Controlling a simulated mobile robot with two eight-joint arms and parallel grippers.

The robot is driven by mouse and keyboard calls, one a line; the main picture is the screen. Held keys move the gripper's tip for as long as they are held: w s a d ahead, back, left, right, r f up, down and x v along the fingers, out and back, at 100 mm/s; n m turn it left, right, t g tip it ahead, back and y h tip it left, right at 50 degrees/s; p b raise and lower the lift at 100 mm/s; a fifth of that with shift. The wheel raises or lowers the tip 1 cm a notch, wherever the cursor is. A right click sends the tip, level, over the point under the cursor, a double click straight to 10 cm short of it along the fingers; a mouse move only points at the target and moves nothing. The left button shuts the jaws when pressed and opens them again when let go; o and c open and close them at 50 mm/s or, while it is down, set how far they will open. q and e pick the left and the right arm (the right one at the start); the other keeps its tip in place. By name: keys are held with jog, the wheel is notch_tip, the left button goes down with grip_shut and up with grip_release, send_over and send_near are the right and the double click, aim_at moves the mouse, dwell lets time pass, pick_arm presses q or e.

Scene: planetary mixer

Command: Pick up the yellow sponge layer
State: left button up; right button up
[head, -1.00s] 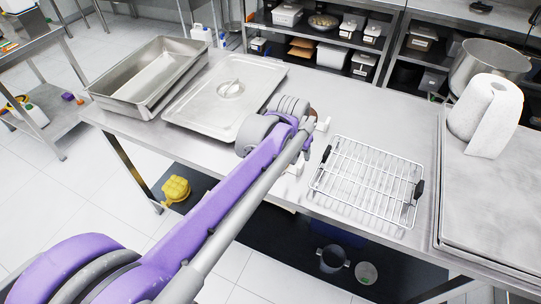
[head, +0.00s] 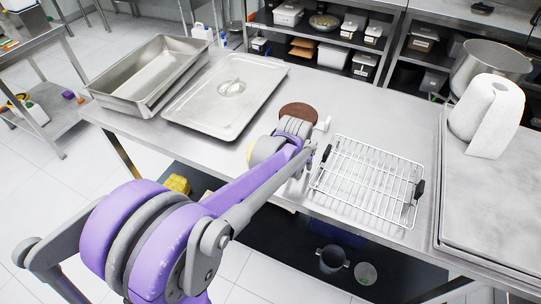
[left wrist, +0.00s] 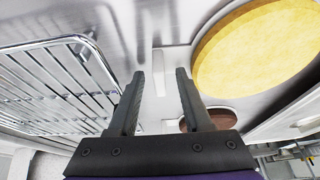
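The yellow sponge layer (left wrist: 260,45) is a thick round disc at the upper right of the left wrist view, cut off by the frame. In the head view only a thin yellow sliver (head: 250,152) shows beside my left wrist, which hides the rest. A brown round layer (head: 298,111) lies on the steel table behind my wrist; part of it shows in the left wrist view (left wrist: 197,124). My left gripper (left wrist: 160,73) is open, with nothing held, left of the sponge layer and apart from it. My right gripper is out of view.
A wire rack (head: 368,180) lies right of my left wrist. A small white piece (head: 324,124) sits beside my wrist. A lidded steel tray (head: 222,114) and a deep steel pan (head: 130,92) stand left. A paper roll (head: 492,112) stands right. The table behind the rack is clear.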

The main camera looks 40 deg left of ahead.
pick_arm(q)
grip_shut()
dwell(0.3)
